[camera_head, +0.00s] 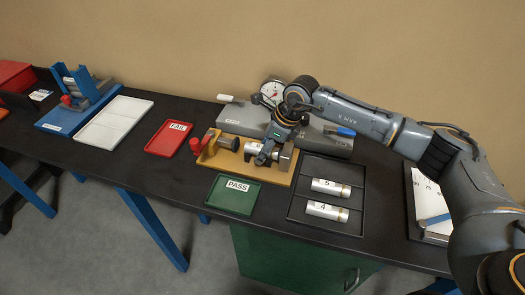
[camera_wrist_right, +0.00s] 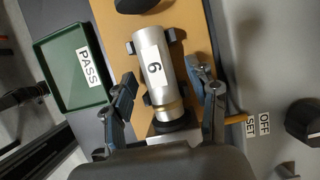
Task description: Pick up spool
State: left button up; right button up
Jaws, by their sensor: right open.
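A silver metal spool (camera_wrist_right: 150,58) with a white label that looks like a 6 lies in dark cradle supports on the orange-tan fixture board (camera_head: 262,174). My right gripper (camera_wrist_right: 163,75) is open, with one finger on each side of this spool. In the head view the right gripper (camera_head: 268,150) is over the fixture and partly hides the spool. Two more spools, labelled 5 (camera_head: 331,187) and 4 (camera_head: 327,211), lie in the dark tray (camera_head: 297,210). My left gripper is not in view.
A green PASS tray (camera_head: 252,205) is in front of the fixture, and a red FAIL tray (camera_head: 185,130) is to its left. The fixture has a red-handled clamp (camera_head: 205,142). A white panel (camera_head: 112,120) lies farther left.

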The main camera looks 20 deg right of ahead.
grip_shut()
jog(key=shift+r, duration=0.15)
jog(key=shift+r+p, duration=0.15)
jog(key=shift+p, duration=0.25)
notch_tip(320, 180, up, 18)
jog(key=p, duration=0.8)
